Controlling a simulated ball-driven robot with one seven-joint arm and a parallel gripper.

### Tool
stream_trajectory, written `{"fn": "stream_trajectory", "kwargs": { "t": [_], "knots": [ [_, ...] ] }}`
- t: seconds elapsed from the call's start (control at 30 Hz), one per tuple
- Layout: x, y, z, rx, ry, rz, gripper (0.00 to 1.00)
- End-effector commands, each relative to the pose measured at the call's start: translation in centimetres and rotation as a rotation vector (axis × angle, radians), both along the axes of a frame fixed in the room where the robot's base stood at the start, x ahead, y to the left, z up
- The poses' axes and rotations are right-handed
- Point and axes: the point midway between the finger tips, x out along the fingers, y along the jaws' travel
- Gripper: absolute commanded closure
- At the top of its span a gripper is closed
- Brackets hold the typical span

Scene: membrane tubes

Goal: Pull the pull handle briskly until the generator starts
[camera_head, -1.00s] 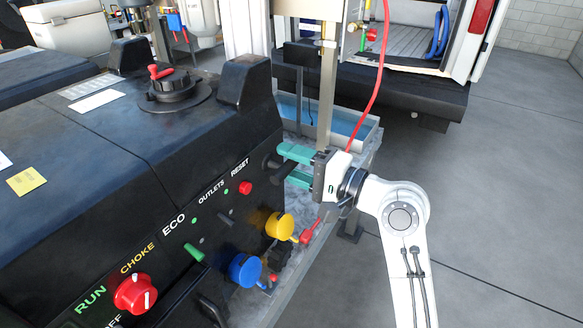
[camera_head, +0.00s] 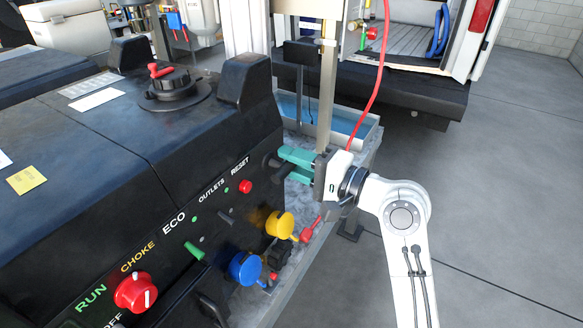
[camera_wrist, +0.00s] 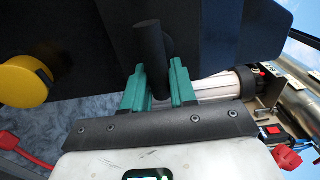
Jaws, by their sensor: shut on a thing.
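The generator (camera_head: 150,190) is a large dark box filling the left of the head view, with a labelled control panel. The black pull handle (camera_head: 273,161) sticks out at the right end of the panel, partly hidden by my fingers. In the wrist view the handle (camera_wrist: 149,48) is a dark bar standing between the two green fingers. My gripper (camera_head: 284,160), with its green fingers, is shut on the handle, close to the generator's face. In the wrist view my gripper (camera_wrist: 153,80) has one finger on each side of the handle. Any cord behind it is hidden.
Below the handle are a yellow knob (camera_head: 280,225), a blue knob (camera_head: 245,269) and small red levers. A red choke knob (camera_head: 136,292) is lower left. A metal bench (camera_head: 362,165) and post (camera_head: 328,100) stand behind my gripper. The floor at right is clear.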

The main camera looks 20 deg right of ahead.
Motion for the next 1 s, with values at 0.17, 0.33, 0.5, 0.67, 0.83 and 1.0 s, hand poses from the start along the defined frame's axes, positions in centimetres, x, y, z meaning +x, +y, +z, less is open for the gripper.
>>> {"fn": "stream_trajectory", "kwargs": {
  "t": [0.17, 0.33, 0.5, 0.67, 0.83, 1.0],
  "knots": [
    [-0.8, -0.6, -0.1, 0.001, 0.003, -0.001, 1.00],
    [-1.6, -1.2, -0.1, 0.000, 0.004, -0.001, 1.00],
    [-7.1, -5.4, 0.0, 0.001, 0.006, -0.015, 1.00],
    [-14.3, -10.6, 0.1, 0.001, 0.006, -0.014, 1.00],
    [-18.4, -13.4, 0.0, 0.001, 0.004, -0.005, 1.00],
    [-18.7, -13.5, -0.2, -0.001, 0.003, -0.001, 1.00]
  ]
}}
